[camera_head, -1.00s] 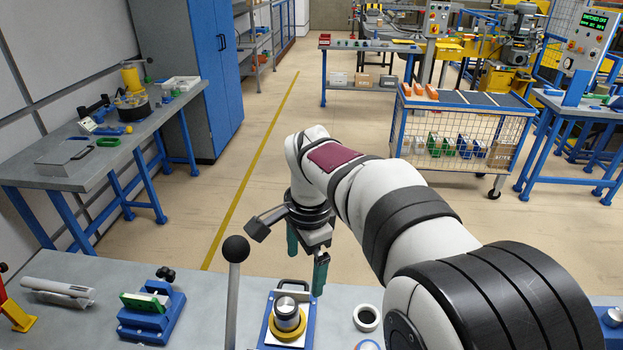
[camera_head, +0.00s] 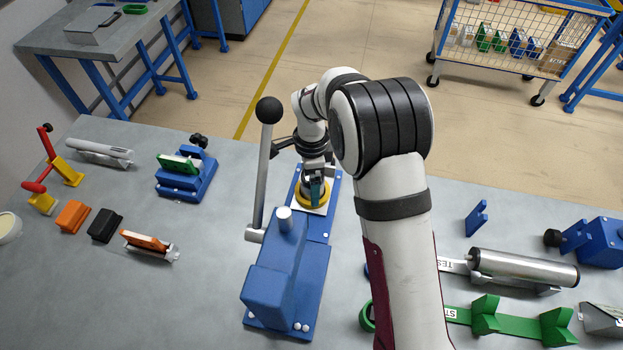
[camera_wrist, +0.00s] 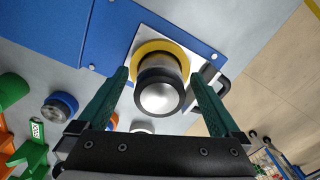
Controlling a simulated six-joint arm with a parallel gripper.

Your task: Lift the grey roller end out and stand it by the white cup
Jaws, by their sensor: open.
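The grey roller end (camera_wrist: 158,95) is a shiny metal cylinder with a dark band. It stands in a yellow ring (camera_wrist: 177,52) on the plate of a blue lever press, which also shows in the head view (camera_head: 270,290). My gripper (camera_wrist: 160,78) is open, with one green finger on each side of the roller end and visible gaps between. In the head view my gripper (camera_head: 315,188) is over the yellow ring and hides most of the roller end. A white round vessel, seemingly the white cup (camera_head: 8,232), is cut off at the left edge.
The press lever (camera_head: 265,170) stands upright left of my gripper. A blue fixture with a green part (camera_head: 185,175) is further left. Orange and black blocks (camera_head: 88,220) lie towards the cup. A metal roller (camera_head: 525,268) lies on the right. Bare bench shows around (camera_head: 200,290).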

